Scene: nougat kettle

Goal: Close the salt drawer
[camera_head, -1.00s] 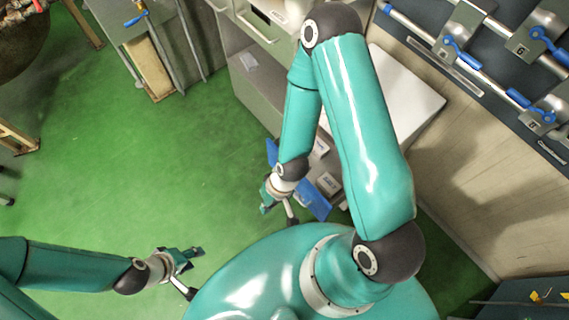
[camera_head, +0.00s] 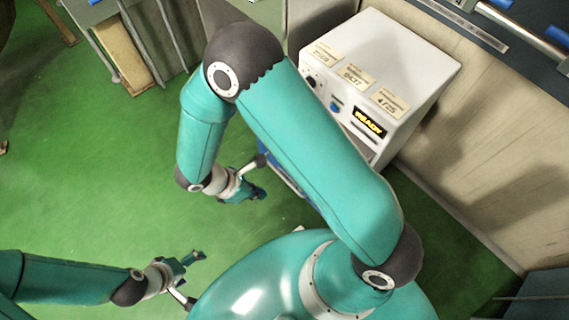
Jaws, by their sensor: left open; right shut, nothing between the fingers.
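A white machine (camera_head: 420,62) stands right of centre, with yellow labels and a lit READY display (camera_head: 369,124) on its front. A blue part (camera_head: 284,174) shows low on the machine's near side, mostly hidden behind my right arm. I cannot tell whether it is the salt drawer, or how far any drawer stands out. My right gripper (camera_head: 258,192) is shut and empty, just left of the blue part; I cannot tell whether they touch. My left gripper (camera_head: 196,257) is open and empty, low on the left over the green floor.
A grey metal frame with a wooden panel (camera_head: 119,62) stands at the upper left. A pale wall (camera_head: 490,140) runs along the right, with a dark panel and a pipe above it.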

